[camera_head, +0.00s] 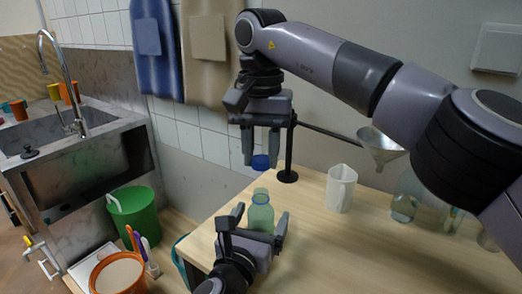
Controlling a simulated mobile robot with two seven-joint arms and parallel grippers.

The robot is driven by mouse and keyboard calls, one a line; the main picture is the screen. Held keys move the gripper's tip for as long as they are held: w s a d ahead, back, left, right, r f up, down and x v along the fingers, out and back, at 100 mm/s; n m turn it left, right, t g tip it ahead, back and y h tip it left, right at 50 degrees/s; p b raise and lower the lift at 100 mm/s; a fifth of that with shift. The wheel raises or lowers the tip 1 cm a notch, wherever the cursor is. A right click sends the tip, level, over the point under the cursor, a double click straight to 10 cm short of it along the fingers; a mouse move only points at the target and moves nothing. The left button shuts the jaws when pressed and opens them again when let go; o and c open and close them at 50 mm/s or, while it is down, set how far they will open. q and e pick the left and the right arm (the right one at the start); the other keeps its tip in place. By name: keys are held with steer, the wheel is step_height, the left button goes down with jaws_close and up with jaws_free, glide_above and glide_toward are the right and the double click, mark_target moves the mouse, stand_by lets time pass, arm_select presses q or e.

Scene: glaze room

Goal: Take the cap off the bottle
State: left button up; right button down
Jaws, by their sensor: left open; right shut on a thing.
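A greenish see-through bottle (261,214) stands upright on the wooden table, its neck uncovered. A blue cap (261,162) is held above the bottle, apart from its mouth. My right gripper (261,155) comes down from above and is shut on the cap. My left gripper (261,222) is low in the picture, open, with its fingers on either side of the bottle. I cannot tell whether they touch it.
A black stand (288,174) with a rod holding a funnel (380,146) stands behind. A white jug (340,188) and glass vessels (405,202) are to the right. The front right of the table (350,255) is clear. A green bucket (135,213) stands left, below the table.

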arm_select(q)
steer(key=v, duration=0.9)
steer(key=shift+s, duration=0.25)
arm_select(e)
steer(key=shift+r, duration=0.2)
